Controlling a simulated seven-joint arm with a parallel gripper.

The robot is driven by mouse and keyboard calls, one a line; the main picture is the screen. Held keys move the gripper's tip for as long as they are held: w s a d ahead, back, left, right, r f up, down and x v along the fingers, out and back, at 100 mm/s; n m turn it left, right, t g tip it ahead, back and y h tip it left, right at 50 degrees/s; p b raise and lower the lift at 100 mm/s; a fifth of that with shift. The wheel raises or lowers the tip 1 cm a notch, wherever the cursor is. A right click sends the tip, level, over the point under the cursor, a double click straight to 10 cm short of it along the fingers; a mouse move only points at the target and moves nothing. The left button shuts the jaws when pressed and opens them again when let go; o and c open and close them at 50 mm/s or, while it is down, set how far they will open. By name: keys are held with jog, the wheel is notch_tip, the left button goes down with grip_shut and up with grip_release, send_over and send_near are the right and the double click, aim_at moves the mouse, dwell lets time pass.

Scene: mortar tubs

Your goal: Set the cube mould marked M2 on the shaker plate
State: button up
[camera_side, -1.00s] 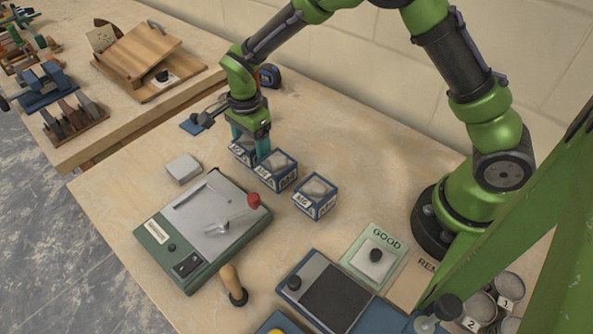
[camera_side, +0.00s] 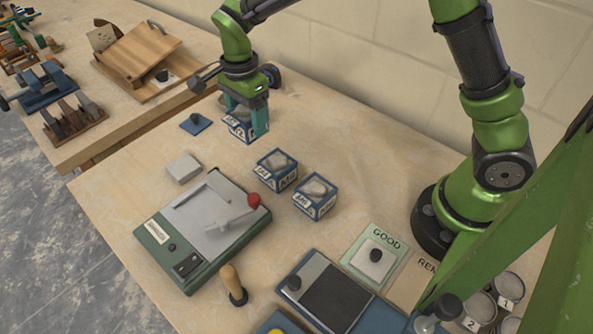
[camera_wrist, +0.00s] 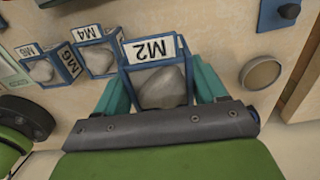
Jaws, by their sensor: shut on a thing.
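My gripper (camera_side: 246,116) is shut on the cube mould marked M2 (camera_side: 238,128), a blue-framed box with grey filling, and holds it above the table. In the wrist view the M2 label (camera_wrist: 153,50) shows between the teal fingers. The shaker (camera_side: 205,232) is a green-sided box with a grey top plate (camera_side: 212,212), a lever with a red knob (camera_side: 253,200) and a switch on the front. It stands in front of the gripper, and its plate is bare of moulds.
Two other moulds (camera_side: 276,170) (camera_side: 315,197) stand right of the shaker; the wrist view shows M4 (camera_wrist: 95,55) and M6 (camera_wrist: 68,65). A grey block (camera_side: 183,167) lies behind the shaker.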

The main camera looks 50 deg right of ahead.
jog(key=shift+r+n, duration=0.3)
jog(key=shift+r, duration=0.65)
jog(key=n, duration=0.2)
jog(key=shift+s+d+n, duration=0.15)
jog(key=shift+s+n, duration=0.2)
jog(key=shift+n, duration=0.05)
jog(key=shift+s+d+n, duration=0.2)
jog(key=shift+d+n, duration=0.1)
jog(key=shift+n, duration=0.7)
jog(key=s+d+r+n, duration=0.3)
jog(key=d+r+n, duration=0.1)
jog(key=d+n, duration=0.25)
jog(key=s+d+r+n, duration=0.3)
jog(key=d+n, duration=0.2)
jog(key=n, duration=0.2)
jog(key=w+a+f+m, duration=0.2)
jog(key=a+m, duration=0.2)
jog(key=w+a+f+m, duration=0.2)
jog(key=a+m, duration=0.2)
jog(key=m, duration=0.1)
jog(key=w+a+f+m, duration=0.2)
jog(key=a+f+m, duration=0.1)
jog(key=m, duration=0.1)
jog(key=shift+a+m, duration=0.25)
jog(key=shift+a, duration=0.15)
jog(key=m, duration=0.2)
jog(key=w+m, duration=0.1)
jog(key=shift+a, duration=0.25)
jog(key=shift+r+m, duration=0.1)
jog(key=shift+m, duration=1.1)
